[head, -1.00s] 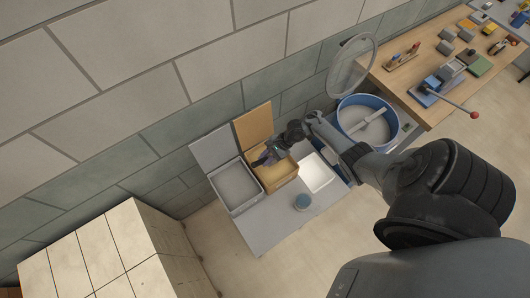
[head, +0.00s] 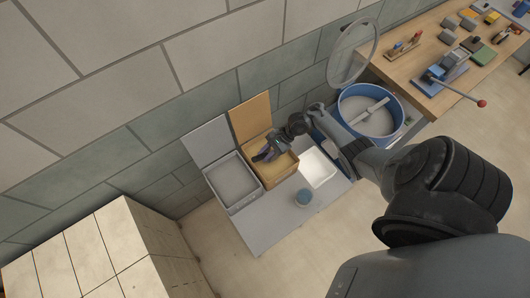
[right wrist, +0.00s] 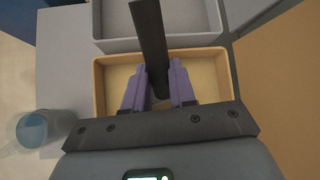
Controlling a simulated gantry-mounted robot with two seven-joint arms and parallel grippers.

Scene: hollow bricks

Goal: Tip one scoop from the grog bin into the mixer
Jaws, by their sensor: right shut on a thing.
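The grog bin appears to be the tan bin (head: 283,177) with its orange lid (head: 250,117) standing open; its rim also shows in the right wrist view (right wrist: 99,88). Pale, sandy material lies inside. My right gripper (head: 262,156) is over this bin, its purple fingers shut on a dark bar (right wrist: 148,40), apparently the scoop's handle. The scoop's bowl cannot be made out. The mixer (head: 343,112) is a blue round drum at the right, with its clear round lid (head: 354,50) raised and a pale bar across its inside. My left gripper is not in view.
A grey bin (head: 237,209) with an open grey lid adjoins the tan bin on the left. A white tray (head: 318,168) lies to its right. A wooden bench (head: 405,70) with tools is beyond the mixer. The brick wall is close behind.

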